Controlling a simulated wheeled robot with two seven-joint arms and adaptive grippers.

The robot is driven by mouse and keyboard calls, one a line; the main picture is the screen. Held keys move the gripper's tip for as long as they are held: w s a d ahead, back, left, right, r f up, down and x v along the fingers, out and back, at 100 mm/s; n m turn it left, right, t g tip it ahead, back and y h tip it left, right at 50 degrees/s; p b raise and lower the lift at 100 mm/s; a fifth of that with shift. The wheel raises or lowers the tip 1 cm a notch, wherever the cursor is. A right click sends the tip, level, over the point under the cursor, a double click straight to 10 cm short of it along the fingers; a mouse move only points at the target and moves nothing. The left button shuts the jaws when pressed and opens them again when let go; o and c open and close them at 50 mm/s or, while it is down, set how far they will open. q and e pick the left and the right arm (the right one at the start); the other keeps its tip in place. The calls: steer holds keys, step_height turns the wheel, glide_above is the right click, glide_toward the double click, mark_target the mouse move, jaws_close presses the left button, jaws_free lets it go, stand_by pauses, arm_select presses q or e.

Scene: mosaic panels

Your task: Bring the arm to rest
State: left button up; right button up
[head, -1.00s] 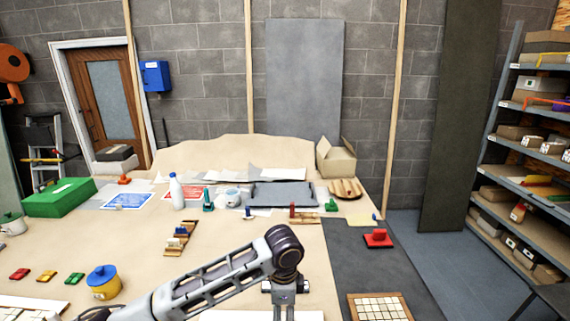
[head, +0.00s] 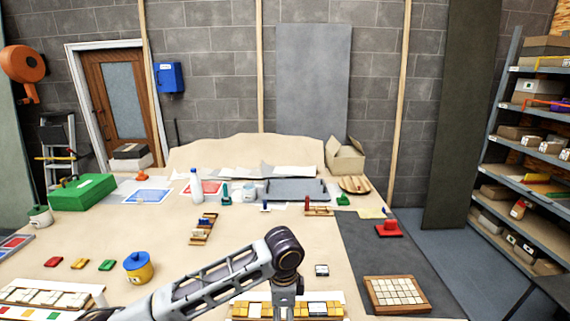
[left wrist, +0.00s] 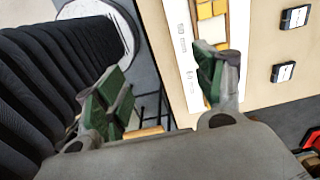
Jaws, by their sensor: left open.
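My left arm reaches in from the lower left of the head view. Its left gripper (head: 286,301) points down over a mosaic panel (head: 252,310) with yellow and white tiles at the bottom edge; its fingertips are hard to make out there. In the left wrist view the left gripper (left wrist: 162,84) has two green-padded fingers spread wide with nothing between them. The panel (left wrist: 186,52) lies beyond the right finger, its row of yellow and white tiles partly hidden by that finger. My right gripper is in neither view.
A small black-rimmed tile (head: 321,270) lies right of the arm. A yellow pot with a blue lid (head: 138,268) stands left of it. A wooden tile tray (head: 396,310) sits on the dark mat (head: 363,250). Bare tabletop (head: 270,225) lies behind the arm.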

arm_select(q)
steer(key=shift+s+d+f+n+t+h, duration=0.6)
steer(key=shift+s+d+f+n+h, duration=0.7)
steer(key=shift+s+n+h, duration=1.3)
steer(key=s+a+f+n+t+y, duration=0.15)
steer(key=s+a+n, duration=0.25)
steer(key=a, duration=0.4)
steer(key=s+a+f+n+y, duration=0.2)
steer(key=s+a+f+n, duration=0.1)
steer(key=a, duration=0.6)
steer(key=s+a+f+n+t+y, duration=0.1)
steer(key=s+a+f+n+y, duration=0.2)
steer(key=a, duration=0.5)
steer(key=s+f+g+h+b, duration=0.1)
steer(key=s+f, duration=0.1)
steer(key=f, duration=1.5)
steer(key=s+f+g+h+b, duration=0.1)
steer(key=s+f, duration=0.1)
steer(key=f, duration=1.5)
steer(key=s+a+f, duration=0.2)
steer(key=s+f, duration=0.9)
steer(key=s+a+f+b, duration=0.1)
steer(key=s+f, duration=1)
steer(key=shift+a+g+y+b, duration=0.3)
steer(key=shift+a+g+y, duration=0.05)
steer(key=shift+a, duration=0.05)
